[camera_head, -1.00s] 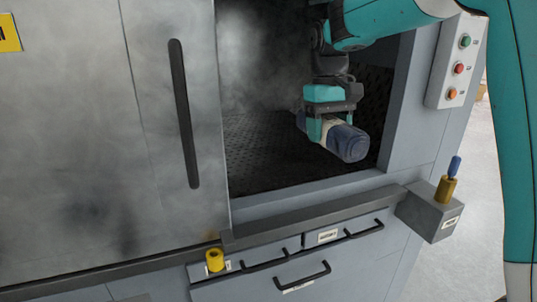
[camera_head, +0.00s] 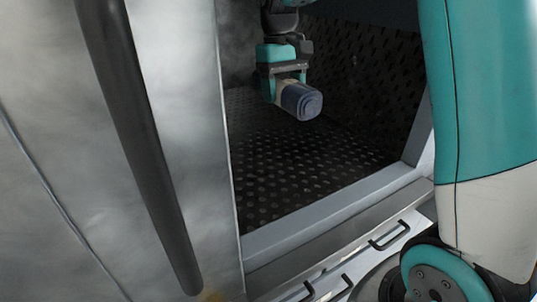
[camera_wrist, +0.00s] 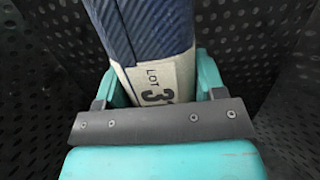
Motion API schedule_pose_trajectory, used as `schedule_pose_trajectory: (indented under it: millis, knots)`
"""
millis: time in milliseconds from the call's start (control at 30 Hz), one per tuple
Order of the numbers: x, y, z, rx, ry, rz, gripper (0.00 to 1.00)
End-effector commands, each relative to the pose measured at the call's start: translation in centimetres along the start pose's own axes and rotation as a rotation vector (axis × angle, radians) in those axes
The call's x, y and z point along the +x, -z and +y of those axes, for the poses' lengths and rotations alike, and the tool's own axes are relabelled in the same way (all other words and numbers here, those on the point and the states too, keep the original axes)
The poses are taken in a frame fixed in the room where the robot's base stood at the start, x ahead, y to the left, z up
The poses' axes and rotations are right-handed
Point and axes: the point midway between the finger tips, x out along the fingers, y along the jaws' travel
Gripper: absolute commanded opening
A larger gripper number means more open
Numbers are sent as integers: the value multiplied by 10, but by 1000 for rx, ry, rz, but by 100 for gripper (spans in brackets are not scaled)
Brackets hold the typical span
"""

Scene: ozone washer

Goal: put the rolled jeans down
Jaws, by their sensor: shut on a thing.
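The rolled jeans (camera_head: 301,101) are a blue denim roll with a pale band around it. My gripper (camera_head: 286,88) is shut on them inside the washer chamber. It holds them level, seemingly above the perforated dark floor (camera_head: 290,170); the exact gap is hard to tell. In the wrist view, the roll (camera_wrist: 145,35) lies between the teal fingers (camera_wrist: 160,88), and its pale band reads "LOT 3" with the rest cut off by the gripper. The far end of the roll is out of that view.
The grey sliding door (camera_head: 190,110) with its long dark handle (camera_head: 140,140) stands at the left of the opening. A metal sill (camera_head: 330,215) runs along the front. Drawer handles (camera_head: 390,236) lie below it. The chamber floor in front of the roll is bare.

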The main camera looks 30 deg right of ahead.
Motion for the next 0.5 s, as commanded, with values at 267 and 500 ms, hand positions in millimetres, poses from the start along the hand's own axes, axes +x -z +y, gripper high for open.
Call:
schedule_pose_trajectory:
  millis: [267,500]
  knots:
    - [75,10,-3,-5,0,-8,28]
    - [128,19,-4,-6,0,-3,28]
